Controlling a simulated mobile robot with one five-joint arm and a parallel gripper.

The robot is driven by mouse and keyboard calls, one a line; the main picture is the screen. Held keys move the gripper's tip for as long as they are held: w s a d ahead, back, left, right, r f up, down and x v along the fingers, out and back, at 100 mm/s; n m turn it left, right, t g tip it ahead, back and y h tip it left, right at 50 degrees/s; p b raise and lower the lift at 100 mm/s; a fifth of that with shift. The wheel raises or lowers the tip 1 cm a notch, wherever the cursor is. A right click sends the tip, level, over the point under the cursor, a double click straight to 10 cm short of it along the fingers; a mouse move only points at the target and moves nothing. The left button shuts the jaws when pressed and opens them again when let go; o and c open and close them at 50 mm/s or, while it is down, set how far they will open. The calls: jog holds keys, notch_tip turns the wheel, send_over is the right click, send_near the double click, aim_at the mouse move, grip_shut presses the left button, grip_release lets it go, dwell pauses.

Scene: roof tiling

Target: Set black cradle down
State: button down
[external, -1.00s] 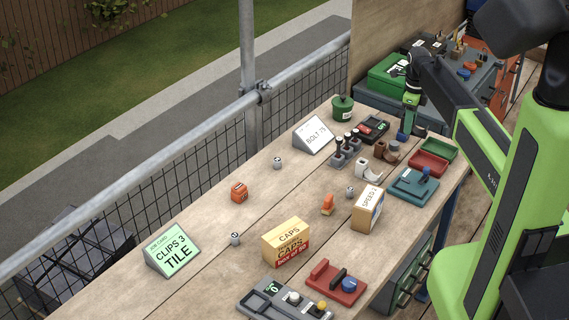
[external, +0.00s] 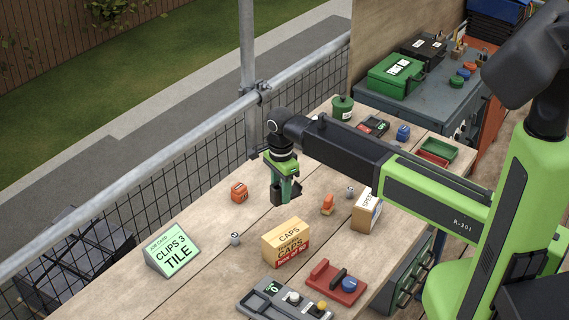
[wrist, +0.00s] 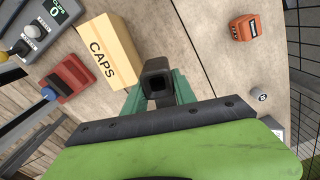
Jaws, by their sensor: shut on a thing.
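My gripper (external: 284,186) is over the middle of the wooden table, pointing down, and its green fingers are shut on the black cradle (wrist: 157,68). In the wrist view the cradle is a small dark block with a square opening, held between the two fingers. In the external view it is a dark shape low between the fingers, partly hidden by them. I cannot tell whether its underside touches the table.
The CAPS box (external: 286,243) stands close in front. An orange block (external: 239,192) is to the left, an orange tool (external: 328,204) to the right. The green CLIPS 3 TILE card (external: 172,250) stands at left. Bare wood lies around the gripper.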

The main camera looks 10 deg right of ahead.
aim_at(243, 277)
jog(key=s+a+f+n+b, duration=0.2)
jog(key=s+a+n, duration=0.2)
jog(key=s+a, duration=1.1)
jog(key=f+b, duration=0.3)
jog(key=s+d+f+b, duration=0.1)
jog(key=f+b, duration=0.2)
jog(key=f, duration=0.1)
jog(key=s+f+b, duration=0.1)
jog(key=f+b, duration=0.2)
jog(key=b, duration=0.1)
jog(key=shift+d+f, duration=0.35)
jog(key=shift+r, duration=0.25)
jog(key=shift+f, duration=0.25)
jog(key=c, duration=1)
grip_release()
jog(key=shift+r, duration=0.1)
notch_tip(243, 277, up, 12)
jog(key=p, duration=1.2)
jog(key=shift+r, duration=0.15)
